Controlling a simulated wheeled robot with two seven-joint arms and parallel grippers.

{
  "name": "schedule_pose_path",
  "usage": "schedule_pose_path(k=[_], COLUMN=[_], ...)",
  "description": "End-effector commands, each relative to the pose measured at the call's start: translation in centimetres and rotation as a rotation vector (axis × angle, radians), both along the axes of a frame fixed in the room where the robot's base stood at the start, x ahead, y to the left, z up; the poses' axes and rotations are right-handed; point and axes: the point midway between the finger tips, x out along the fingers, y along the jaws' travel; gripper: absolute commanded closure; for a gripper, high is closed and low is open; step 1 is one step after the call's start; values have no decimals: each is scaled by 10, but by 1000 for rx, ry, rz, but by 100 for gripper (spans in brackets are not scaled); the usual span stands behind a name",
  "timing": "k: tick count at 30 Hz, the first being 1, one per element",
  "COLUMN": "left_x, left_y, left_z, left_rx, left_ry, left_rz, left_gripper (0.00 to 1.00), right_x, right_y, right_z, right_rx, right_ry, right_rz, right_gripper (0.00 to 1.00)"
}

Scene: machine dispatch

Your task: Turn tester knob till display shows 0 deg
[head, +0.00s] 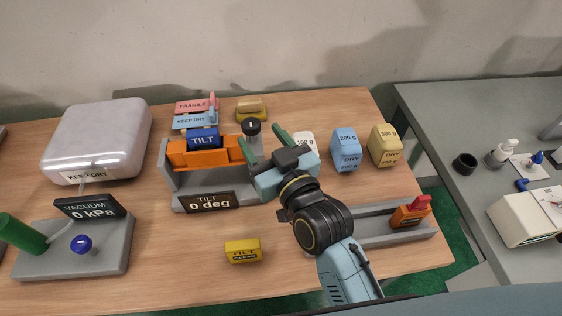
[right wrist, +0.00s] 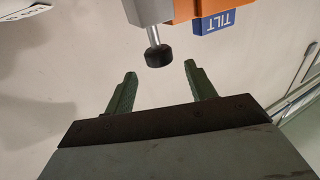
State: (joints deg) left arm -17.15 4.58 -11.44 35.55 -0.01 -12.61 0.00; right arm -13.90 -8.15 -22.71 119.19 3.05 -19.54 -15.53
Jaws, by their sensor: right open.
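The tilt tester (head: 173,190) stands on the table, a grey frame with an orange block (head: 190,155) and a blue TILT piece (head: 203,138) on top. Its dark display (head: 208,202) reads 0 deg. In the right wrist view, the black knob (right wrist: 158,56) sits on a metal shaft below a grey part. My right gripper (head: 264,144) is open at the tester's right end. In the right wrist view, its green fingers (right wrist: 160,80) are apart, with the knob ahead of the gap and nothing between them. My left gripper is not in view.
Blue (head: 346,148) and yellow (head: 385,145) weights stand to the right. A yellow block (head: 242,250) lies in front. A vacuum unit (head: 75,245) with a blue knob is at left. A grey rail (head: 375,228) lies at right.

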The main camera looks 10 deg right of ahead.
Motion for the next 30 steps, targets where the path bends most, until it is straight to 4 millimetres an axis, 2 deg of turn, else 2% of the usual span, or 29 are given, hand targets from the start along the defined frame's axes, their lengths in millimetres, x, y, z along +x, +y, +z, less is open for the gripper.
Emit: schedule_pose_path(k=[1,6,12,18,30], left_x=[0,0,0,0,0], left_y=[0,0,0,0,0], left_z=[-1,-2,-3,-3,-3], left_rx=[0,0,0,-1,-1], left_ry=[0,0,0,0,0], left_rz=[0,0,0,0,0], left_gripper=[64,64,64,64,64], right_x=[-13,-44,-66,-72,-72], right_y=[-5,-17,-26,-29,-29], right_z=[-2,-1,-1,0,0], right_rx=[-2,-2,-1,-1,-1], right_ry=[2,2,1,-1,-1], right_rz=[0,0,0,0,0], right_gripper=[45,45,45,45,45])
